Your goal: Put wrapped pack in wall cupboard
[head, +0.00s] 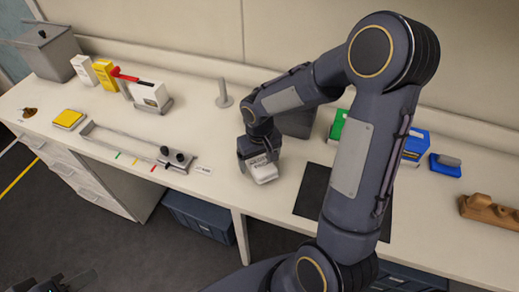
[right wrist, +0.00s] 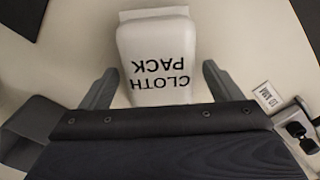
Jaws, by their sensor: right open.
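The wrapped pack is a white, rounded bundle lettered "CLOTH PACK" in the right wrist view (right wrist: 158,60). It lies on the pale bench, near the middle of the head view (head: 265,173). My right gripper (head: 259,159) is over the pack, pointing down. In the right wrist view its open fingers (right wrist: 161,76) stand on either side of the pack, with a gap on each side. My left gripper (head: 66,283) is partly visible at the bottom left of the head view, away from the bench; its opening is unclear. I cannot make out a wall cupboard.
A dark mat (head: 313,190) lies right of the pack. A metal rail fixture (head: 130,147) lies to its left. A peg on a round base (head: 224,93) stands behind. Boxes (head: 104,75) and a grey bin (head: 48,52) are at the back left. My right arm hides some bench.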

